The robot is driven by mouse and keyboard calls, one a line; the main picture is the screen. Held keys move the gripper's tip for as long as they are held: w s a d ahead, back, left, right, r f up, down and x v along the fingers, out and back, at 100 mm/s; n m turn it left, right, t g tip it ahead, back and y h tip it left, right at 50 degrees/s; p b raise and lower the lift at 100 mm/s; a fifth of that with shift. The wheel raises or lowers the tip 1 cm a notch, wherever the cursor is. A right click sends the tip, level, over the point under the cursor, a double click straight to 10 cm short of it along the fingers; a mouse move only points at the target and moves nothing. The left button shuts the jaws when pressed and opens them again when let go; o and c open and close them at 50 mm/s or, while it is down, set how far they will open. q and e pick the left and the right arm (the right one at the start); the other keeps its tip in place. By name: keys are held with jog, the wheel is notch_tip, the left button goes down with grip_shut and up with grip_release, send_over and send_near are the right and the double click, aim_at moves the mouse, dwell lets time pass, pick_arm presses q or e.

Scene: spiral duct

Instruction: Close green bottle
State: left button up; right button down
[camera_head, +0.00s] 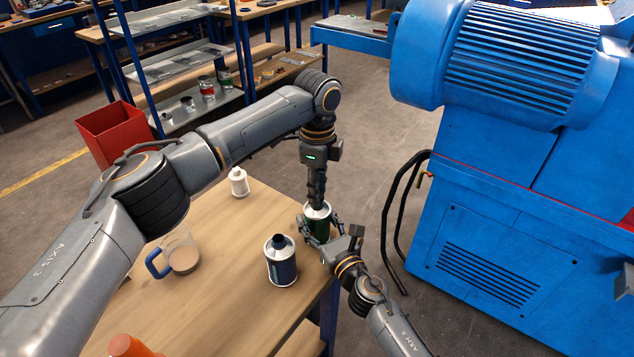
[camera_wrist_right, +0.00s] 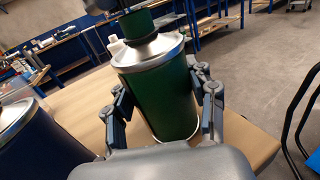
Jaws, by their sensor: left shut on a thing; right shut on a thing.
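The green bottle (camera_head: 317,221) stands upright near the table's right edge. It fills the middle of the right wrist view (camera_wrist_right: 166,98), with a silver rim and shoulder. My right gripper (camera_head: 322,241) is shut around the bottle's body, one finger on each side. My left gripper (camera_head: 316,200) points straight down above the bottle's top and is shut on a green cap (camera_wrist_right: 136,24). In the right wrist view the cap sits at the bottle's dark neck; I cannot tell whether it is seated or threaded.
A dark blue bottle (camera_head: 282,264) stands close left of the green one. A small white bottle (camera_head: 239,184), a blue-handled mug (camera_head: 183,258) and an orange object (camera_head: 129,346) are on the wooden table (camera_head: 215,300). A large blue machine (camera_head: 490,200) stands at right.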

pick_arm(q)
jog(key=shift+f, duration=0.75)
dwell(0.4)
jog(key=m, duration=0.5)
jog(key=shift+m, duration=0.4)
jog(key=m, duration=1.4)
jog(key=shift+w+m, duration=0.1)
jog(key=shift+m, duration=0.2)
jog(key=o, duration=0.7)
